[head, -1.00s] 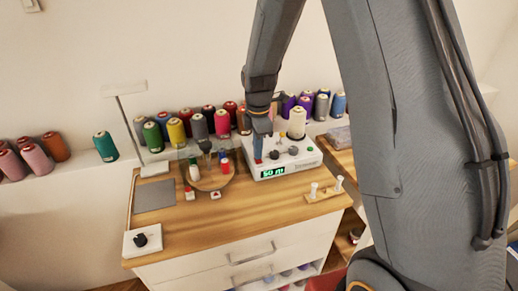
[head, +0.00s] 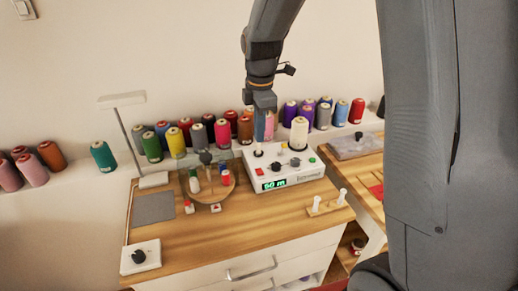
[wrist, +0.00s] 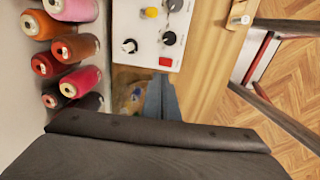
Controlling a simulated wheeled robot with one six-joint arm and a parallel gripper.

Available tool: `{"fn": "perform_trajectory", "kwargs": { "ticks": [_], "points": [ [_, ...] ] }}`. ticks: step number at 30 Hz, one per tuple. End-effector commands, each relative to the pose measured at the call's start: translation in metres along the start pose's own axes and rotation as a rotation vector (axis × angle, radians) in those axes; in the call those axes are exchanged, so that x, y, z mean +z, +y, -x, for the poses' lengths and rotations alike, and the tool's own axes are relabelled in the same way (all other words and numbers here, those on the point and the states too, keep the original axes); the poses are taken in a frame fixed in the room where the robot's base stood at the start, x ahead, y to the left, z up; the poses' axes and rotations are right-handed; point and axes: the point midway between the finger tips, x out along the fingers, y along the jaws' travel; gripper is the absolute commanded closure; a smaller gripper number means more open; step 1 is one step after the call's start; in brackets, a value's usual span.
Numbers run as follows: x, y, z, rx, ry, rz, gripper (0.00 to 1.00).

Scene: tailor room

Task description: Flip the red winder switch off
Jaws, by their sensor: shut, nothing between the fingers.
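The winder (head: 300,178) is a white box with dark knobs and a lit green display (head: 274,184) on its front. Its red switch (head: 259,171) is at the front left of the top; it also shows in the wrist view (wrist: 165,62). I cannot tell which way the switch is tipped. My gripper (head: 263,141) points down above the left back of the winder, apart from the red switch. It is shut and empty. In the wrist view my blue-grey fingers (wrist: 160,98) are beside the winder's edge, close to the red switch in the picture.
A cream cone of thread (head: 299,133) stands at the winder's back. A round wooden spool stand (head: 212,195) is to its left, a peg board (head: 330,207) in front right. Several coloured cones line the shelf behind. The desk's front left (head: 190,240) is mostly clear.

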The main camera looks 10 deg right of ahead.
Motion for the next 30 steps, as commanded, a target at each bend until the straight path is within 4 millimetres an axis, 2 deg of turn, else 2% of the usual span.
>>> {"fn": "perform_trajectory", "kwargs": {
  "ticks": [6, 20, 23, 26, 30],
  "points": [
    [0.000, 0.002, 0.021, 0.001, 0.000, 0.000, 1.00],
    [0.000, 0.002, 0.025, 0.000, 0.000, -0.003, 1.00],
    [0.003, -0.010, 0.022, 0.002, 0.000, -0.097, 1.00],
    [0.007, -0.031, 0.017, 0.008, 0.001, -0.281, 1.00],
    [0.015, -0.072, 0.006, 0.019, 0.005, -0.627, 1.00]
  ]
}}
